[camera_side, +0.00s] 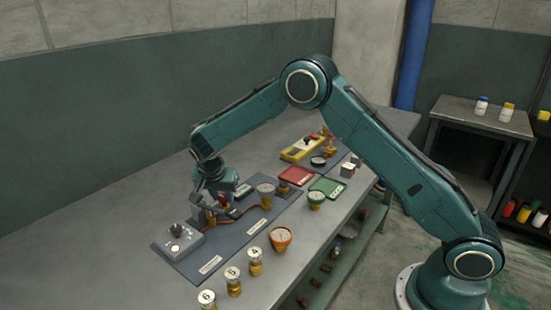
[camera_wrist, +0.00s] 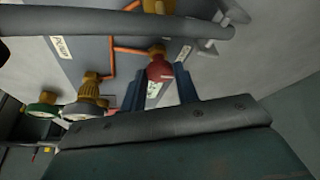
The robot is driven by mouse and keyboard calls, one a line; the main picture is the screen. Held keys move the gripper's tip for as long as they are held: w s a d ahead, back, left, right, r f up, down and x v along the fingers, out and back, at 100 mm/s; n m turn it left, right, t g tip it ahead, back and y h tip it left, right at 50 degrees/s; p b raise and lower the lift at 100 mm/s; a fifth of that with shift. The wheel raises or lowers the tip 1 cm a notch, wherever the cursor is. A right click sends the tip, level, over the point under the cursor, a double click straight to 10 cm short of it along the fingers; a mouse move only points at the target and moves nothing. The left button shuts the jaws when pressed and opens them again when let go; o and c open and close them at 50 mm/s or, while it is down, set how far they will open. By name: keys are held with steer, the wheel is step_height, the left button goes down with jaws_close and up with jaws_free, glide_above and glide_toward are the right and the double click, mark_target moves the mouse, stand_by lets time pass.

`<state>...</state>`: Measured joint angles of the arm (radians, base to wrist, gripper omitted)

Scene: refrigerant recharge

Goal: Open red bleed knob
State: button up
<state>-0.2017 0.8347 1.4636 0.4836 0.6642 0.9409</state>
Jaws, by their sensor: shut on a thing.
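The red bleed knob (camera_wrist: 160,71) sits on a brass fitting in the wrist view, between the two dark fingers of my gripper (camera_wrist: 161,88). My gripper is shut on the knob. In the side view my gripper (camera_side: 213,203) reaches down over the grey-blue panel (camera_side: 237,247), and only a small bit of red shows there beside it. The finger contact is partly hidden in both views. Copper pipes run from the fitting across the panel.
A grey box with a black dial (camera_side: 178,238) stands at the panel's left end. Several numbered brass-based cylinders (camera_side: 233,281) line the table's front edge. The table's left part is clear.

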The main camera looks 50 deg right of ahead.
steer(key=n, duration=0.2)
steer(key=n+t+y, duration=0.1)
steer(key=n, duration=0.1)
steer(key=shift+s+d, duration=0.15)
steer(key=n+t+y, duration=0.1)
steer(key=n, duration=0.3)
steer(key=shift+s+d, duration=0.1)
steer(key=shift+d, duration=0.1)
steer(key=n+y, duration=0.2)
steer(key=n, duration=0.3)
steer(key=shift+d, duration=0.15)
steer(key=shift+n+y, duration=0.9)
steer(key=shift+n, duration=1.1)
steer(key=o, duration=1)
steer(key=shift+c, duration=0.2)
steer(key=shift+d+r, duration=0.1)
